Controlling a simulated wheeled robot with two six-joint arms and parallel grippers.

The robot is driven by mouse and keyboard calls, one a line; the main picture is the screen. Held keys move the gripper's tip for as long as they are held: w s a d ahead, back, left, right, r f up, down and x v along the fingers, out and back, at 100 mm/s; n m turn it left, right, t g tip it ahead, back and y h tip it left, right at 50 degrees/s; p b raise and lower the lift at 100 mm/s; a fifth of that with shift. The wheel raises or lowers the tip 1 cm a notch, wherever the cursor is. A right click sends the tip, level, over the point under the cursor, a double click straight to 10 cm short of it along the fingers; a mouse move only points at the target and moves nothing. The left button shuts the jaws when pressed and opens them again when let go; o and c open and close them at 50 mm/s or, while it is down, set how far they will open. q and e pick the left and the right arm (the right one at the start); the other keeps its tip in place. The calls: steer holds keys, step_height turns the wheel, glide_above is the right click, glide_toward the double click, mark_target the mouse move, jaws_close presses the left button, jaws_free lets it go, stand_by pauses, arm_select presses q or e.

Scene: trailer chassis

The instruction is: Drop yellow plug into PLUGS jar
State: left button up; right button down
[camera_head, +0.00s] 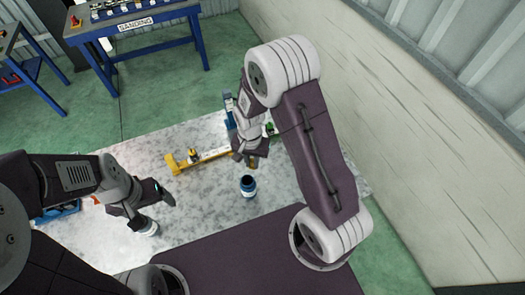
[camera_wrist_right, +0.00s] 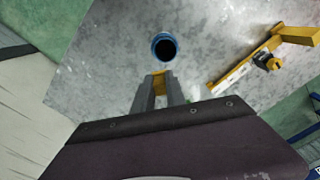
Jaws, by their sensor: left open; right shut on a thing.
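My right gripper (camera_head: 250,163) is shut on the yellow plug (camera_wrist_right: 159,76), which shows between its fingertips in the right wrist view; in the head view the plug is mostly hidden. A blue-rimmed jar (camera_head: 248,187) with a dark open mouth stands upright on the table just in front of the right gripper. In the right wrist view the jar (camera_wrist_right: 164,48) is just beyond the fingertips, with the plug apart from its inside. No label on it is readable.
A yellow chassis bar (camera_head: 185,165) with a small dark-and-yellow part lies on the marbled table (camera_head: 205,205), left of the right gripper. Blue and green items lie behind the right gripper. A blue item sits at the left edge. A wall (camera_head: 420,130) runs along the right.

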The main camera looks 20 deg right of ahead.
arm_select(q)
step_height(320, 180, up, 7)
steer(key=p, duration=0.5)
arm_select(e)
steer(key=s+a+r+m, duration=0.2)
steer(key=a+r, duration=0.1)
steer(key=r, duration=0.1)
steer(key=b, duration=0.9)
glide_toward(246, 177)
steer(key=f, duration=0.1)
steer(key=s+f, duration=0.1)
steer(key=f, duration=0.1)
steer(key=s+f, duration=0.1)
steer(key=f, duration=0.1)
steer(key=shift+s+a+f, duration=0.15)
steer(key=shift+s+a, duration=0.05)
arm_select(q)
step_height(246, 177, down, 9)
steer(key=shift+a+r, duration=0.2)
arm_select(e)
steer(key=c, duration=1.3)
jaws_free()
